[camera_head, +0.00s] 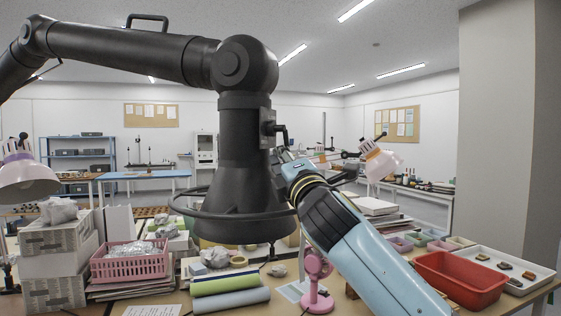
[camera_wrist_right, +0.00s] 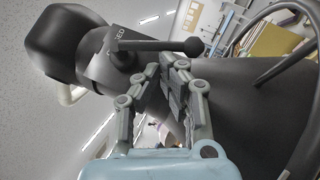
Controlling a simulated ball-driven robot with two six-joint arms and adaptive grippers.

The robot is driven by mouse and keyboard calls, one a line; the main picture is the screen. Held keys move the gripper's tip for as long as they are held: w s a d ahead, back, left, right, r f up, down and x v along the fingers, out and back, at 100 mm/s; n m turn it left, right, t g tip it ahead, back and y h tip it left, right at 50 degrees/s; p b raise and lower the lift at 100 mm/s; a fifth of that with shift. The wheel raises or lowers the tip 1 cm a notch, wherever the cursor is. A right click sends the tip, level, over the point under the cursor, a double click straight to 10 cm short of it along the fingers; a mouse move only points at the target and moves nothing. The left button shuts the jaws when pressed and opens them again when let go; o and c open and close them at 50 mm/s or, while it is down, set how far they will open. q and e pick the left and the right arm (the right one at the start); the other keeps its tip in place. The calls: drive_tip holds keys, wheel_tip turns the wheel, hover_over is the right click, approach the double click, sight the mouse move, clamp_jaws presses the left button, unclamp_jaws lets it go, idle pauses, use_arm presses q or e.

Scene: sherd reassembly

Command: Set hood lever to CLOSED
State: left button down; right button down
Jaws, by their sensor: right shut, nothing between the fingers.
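The black fume hood (camera_head: 245,190) hangs from its jointed arm in the middle of the head view. Its lever (camera_head: 282,135) sticks out from a small block on the right side of the hood's neck. In the right wrist view the lever (camera_wrist_right: 165,46) is a dark bar ending in a rounded knob, beside a plate with partly hidden lettering ending in "SED". My right gripper (camera_head: 284,153) is just below the lever. In the wrist view my right gripper's fingertips (camera_wrist_right: 167,65) are together, empty, close beside the bar; contact cannot be told. My left gripper is not in view.
A black ring handle (camera_head: 190,220) surrounds the hood's lower part. Below are a pink basket (camera_head: 130,262), rolled mats (camera_head: 230,300), a pink fan (camera_head: 317,280) and a red tray (camera_head: 460,280).

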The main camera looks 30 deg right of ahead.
drive_tip(key=shift+d+f, duration=0.1)
drive_tip(key=shift+w+d+r+b, duration=0.15)
drive_tip(key=shift+w+d+b, duration=0.35)
drive_tip(key=shift+d, duration=0.3)
drive_tip(key=shift+w+d+r+b, duration=0.1)
drive_tip(key=shift+w+d+b, duration=0.15)
drive_tip(key=shift+w+d, duration=0.45)
drive_tip(key=shift+w+d+r+b, duration=0.1)
drive_tip(key=shift+w+d+b, duration=0.2)
drive_tip(key=shift+d, duration=0.25)
drive_tip(key=shift+d+r, duration=0.1)
drive_tip(key=shift+d, duration=0.05)
drive_tip(key=shift+w+d+r+n+t+y+b, duration=0.15)
drive_tip(key=shift+n+t+y+b, duration=0.1)
drive_tip(key=shift+n+t+b, duration=0.15)
drive_tip(key=shift+w+d+r+n+t+y+b, duration=0.15)
drive_tip(key=shift+n+t+y+b, duration=0.1)
drive_tip(key=shift+n+t, duration=0.15)
drive_tip(key=shift+d+r+b, duration=0.1)
drive_tip(key=shift+r+b, duration=0.2)
drive_tip(key=shift+b, duration=0.15)
idle(1.4)
